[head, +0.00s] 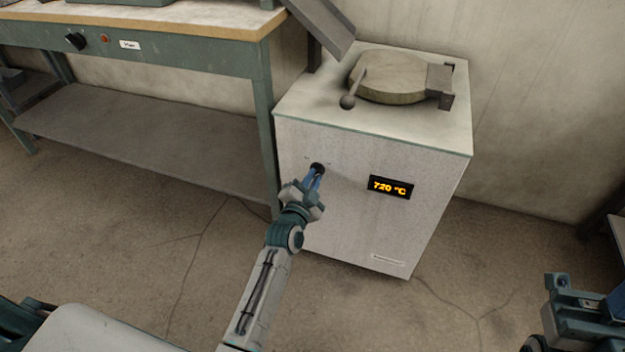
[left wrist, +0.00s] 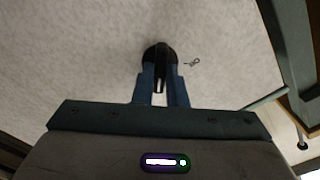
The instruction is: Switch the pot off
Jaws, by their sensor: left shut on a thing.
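The pot is a pale, box-shaped unit (head: 320,215) with a round lid (head: 388,77) on top, and the lid is down. An orange display (head: 390,187) on its front reads 720 °C. A black knob (head: 317,167) is on the front, left of the display. My left gripper (head: 315,178) is shut on this knob. In the left wrist view, the blue fingers (left wrist: 160,85) sit on both sides of the dark knob (left wrist: 160,52), and a small mark shows beside it. My right gripper (head: 575,295) is at the lower right, away from the pot; its jaws are unclear.
A workbench (head: 150,62) with a green frame, its own black knob (head: 75,41) and a red button stands left of the pot. A grey chute-like piece (head: 322,25) juts over the pot's back left. Floor right of the pot is clear.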

